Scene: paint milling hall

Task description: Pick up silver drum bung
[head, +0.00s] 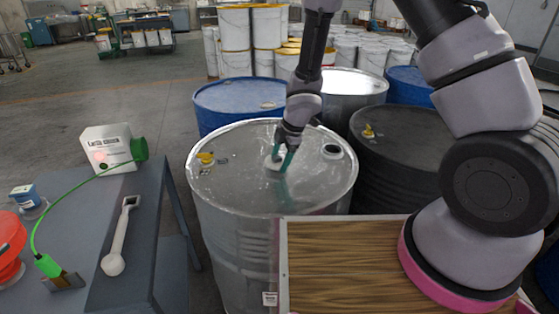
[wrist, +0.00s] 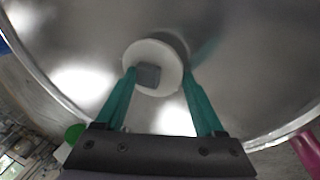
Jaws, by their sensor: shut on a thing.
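The silver drum bung (wrist: 153,56) is a pale round disc with a grey square in its centre in the wrist view. My gripper (wrist: 156,78) has its two green fingers on either side of the disc, shut on it. In the head view my gripper (head: 282,158) is low over the lid of the silver drum (head: 232,190), with the bung (head: 273,163) between the fingertips. The bung is close to the lid; I cannot tell whether it touches it. A dark shadow shows beside it in the wrist view.
The drum lid has a dark bung hole (head: 332,151) on the right and a yellow cap (head: 205,158) on the left. Blue drums (head: 238,100) and a black drum (head: 400,150) stand close around. A grey table (head: 150,210) with a white box (head: 108,148) is at the left.

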